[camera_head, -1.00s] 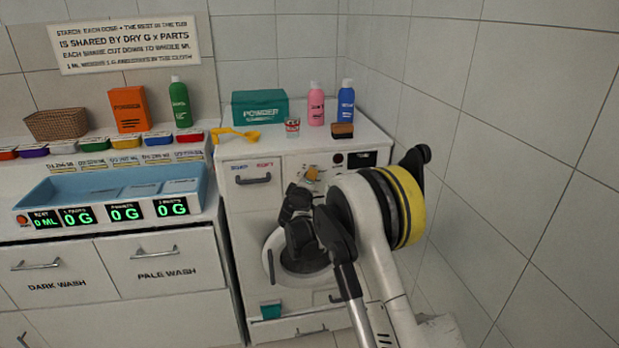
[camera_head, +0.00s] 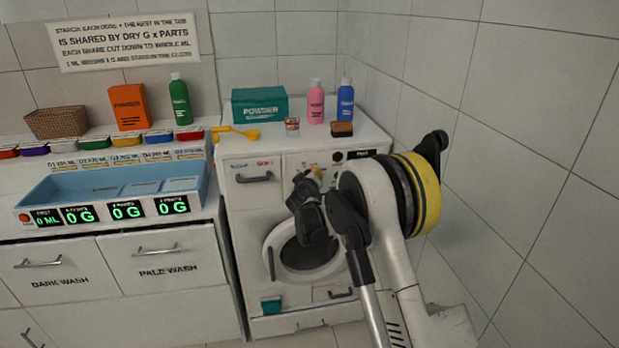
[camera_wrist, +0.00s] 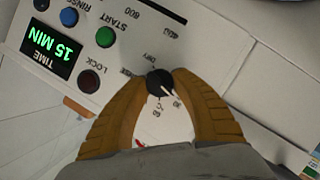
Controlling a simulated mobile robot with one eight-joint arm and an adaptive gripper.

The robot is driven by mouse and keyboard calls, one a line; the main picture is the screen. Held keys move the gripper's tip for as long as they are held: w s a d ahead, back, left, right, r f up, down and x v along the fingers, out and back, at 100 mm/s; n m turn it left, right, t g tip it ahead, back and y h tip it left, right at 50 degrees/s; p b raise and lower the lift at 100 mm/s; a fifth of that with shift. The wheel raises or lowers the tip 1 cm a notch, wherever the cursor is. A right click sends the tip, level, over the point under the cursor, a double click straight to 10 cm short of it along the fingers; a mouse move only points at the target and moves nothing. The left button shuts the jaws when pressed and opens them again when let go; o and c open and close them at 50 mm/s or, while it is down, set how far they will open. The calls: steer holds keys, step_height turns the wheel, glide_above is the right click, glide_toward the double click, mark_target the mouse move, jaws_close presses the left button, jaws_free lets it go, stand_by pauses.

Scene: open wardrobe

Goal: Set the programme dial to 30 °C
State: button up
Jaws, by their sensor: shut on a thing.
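The programme dial (camera_wrist: 160,82) is a small black knob with a white pointer line in the wrist view, where the panel appears upside down. The pointer slants toward the lower right of that picture, toward a small label (camera_wrist: 177,102) that looks like 30 but is hard to read. A 60-like label (camera_wrist: 157,112) and the word DRY (camera_wrist: 148,57) are near the dial. My gripper (camera_wrist: 160,80) has its two orange-brown fingers closed on opposite sides of the dial. In the head view my gripper (camera_head: 314,174) is at the washer's front panel and hides the dial.
Bottles, including a pink one (camera_head: 315,102), stand on the washer (camera_head: 265,205). A tiled wall is close at right.

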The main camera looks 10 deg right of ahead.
steer(key=o, duration=1.2)
steer(key=shift+s, duration=0.1)
steer(key=v, duration=1.2)
steer(key=shift+r, duration=0.1)
